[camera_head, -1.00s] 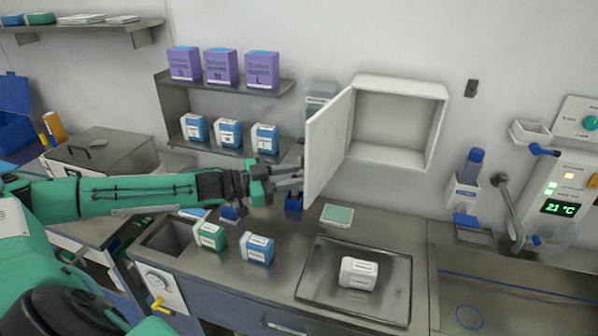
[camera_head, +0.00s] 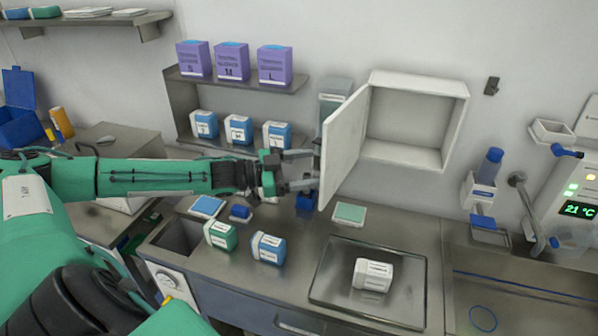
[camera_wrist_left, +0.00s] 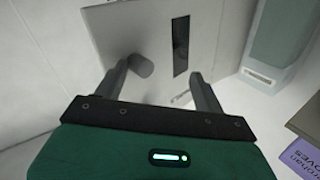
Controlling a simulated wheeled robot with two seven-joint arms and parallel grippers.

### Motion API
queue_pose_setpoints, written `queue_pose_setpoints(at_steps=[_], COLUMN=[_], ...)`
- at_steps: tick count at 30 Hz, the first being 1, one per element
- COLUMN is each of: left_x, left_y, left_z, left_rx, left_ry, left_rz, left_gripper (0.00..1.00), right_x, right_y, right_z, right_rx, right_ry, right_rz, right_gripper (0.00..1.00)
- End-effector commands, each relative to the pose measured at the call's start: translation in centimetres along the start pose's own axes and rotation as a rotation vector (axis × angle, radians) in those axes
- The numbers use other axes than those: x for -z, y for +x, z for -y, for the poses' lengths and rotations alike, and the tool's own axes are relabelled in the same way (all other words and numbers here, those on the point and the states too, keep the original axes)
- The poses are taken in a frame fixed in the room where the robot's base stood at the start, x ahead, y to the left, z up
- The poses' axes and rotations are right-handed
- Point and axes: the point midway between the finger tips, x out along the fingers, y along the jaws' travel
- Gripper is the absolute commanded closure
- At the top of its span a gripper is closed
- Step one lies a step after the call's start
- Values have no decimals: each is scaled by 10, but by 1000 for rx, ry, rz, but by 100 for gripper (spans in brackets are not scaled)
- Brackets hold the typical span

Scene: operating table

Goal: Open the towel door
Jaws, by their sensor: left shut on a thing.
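The towel door (camera_head: 343,148) is a white panel on the left side of an open, empty-looking white wall cabinet (camera_head: 404,120). It stands swung outward to the left, with the cabinet inside exposed. My left gripper (camera_head: 308,169) is at the door's outer face, shut on part of it; the exact contact is hard to see in the head view. In the left wrist view my gripper (camera_wrist_left: 160,78) has its fingers against the pale door panel (camera_wrist_left: 222,35), with a grey round knob (camera_wrist_left: 140,66) beside the left finger and a dark slot. My right gripper is not in view.
Shelves with purple glove boxes (camera_head: 232,62) and blue-white boxes (camera_head: 238,129) stand left of the door. The counter below holds a green-white box (camera_head: 220,236), a blue-white box (camera_head: 268,248) and a metal tray (camera_head: 330,290) with a white container (camera_head: 373,274).

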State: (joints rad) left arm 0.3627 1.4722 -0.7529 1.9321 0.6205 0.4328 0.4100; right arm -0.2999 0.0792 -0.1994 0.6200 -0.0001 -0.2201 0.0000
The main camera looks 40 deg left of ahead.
Motion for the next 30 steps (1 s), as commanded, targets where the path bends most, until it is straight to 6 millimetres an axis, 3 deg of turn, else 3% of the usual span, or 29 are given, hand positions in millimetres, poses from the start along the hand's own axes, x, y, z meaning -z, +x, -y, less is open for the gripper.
queue_pose_setpoints(at_steps=[1, 9, 20, 30], left_x=[-2, -3, -4, -7], left_y=[-1, -1, -3, -33], left_z=[8, 7, 7, 3], left_rx=[17, 16, 15, 11], left_ry=[4, 5, 7, 7], left_rz=[10, 12, 14, 16], left_gripper=[46, 57, 57, 57], right_x=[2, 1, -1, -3], right_y=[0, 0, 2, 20], right_z=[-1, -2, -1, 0], right_rx=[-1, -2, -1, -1], right_ry=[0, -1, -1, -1], right_rz=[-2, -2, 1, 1], right_gripper=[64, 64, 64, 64])
